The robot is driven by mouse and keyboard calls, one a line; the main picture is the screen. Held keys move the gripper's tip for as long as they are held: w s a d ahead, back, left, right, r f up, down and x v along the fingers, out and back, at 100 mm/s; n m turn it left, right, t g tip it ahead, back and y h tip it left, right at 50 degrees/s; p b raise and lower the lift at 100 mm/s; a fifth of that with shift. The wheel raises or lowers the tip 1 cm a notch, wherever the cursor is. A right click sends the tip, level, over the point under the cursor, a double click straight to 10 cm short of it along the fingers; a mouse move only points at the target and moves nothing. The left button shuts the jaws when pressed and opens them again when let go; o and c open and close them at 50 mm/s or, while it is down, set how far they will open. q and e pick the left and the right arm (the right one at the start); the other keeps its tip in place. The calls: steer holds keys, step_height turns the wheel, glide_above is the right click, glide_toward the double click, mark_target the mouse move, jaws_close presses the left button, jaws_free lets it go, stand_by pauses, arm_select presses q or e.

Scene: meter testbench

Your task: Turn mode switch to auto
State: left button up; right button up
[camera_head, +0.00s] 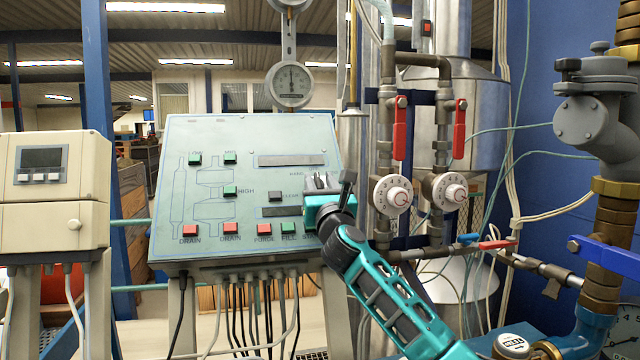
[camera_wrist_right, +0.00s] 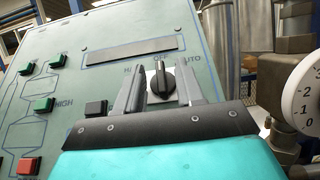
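The mode switch (camera_wrist_right: 160,80) is a black rotary knob on the sloping pale green control panel (camera_head: 240,135). In the right wrist view its white mark points up, toward the OFF label, with AUTO to the upper right. My right gripper (camera_head: 328,182) is at the panel's right side, and in the wrist view its two fingers (camera_wrist_right: 160,70) are spread, one on each side of the knob. Gaps show between knob and fingers; I cannot tell how deep they reach around it. In the head view the gripper hides the knob. My left gripper is not in view.
Green, red and dark buttons lie left of the gripper, including a red drain button (camera_head: 189,230). White numbered dials (camera_head: 397,197) and red-handled valves (camera_head: 400,128) stand close to the right. A beige meter box (camera_head: 52,190) is at far left.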

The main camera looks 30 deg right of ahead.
steer(key=shift+w, duration=0.15)
jaws_close()
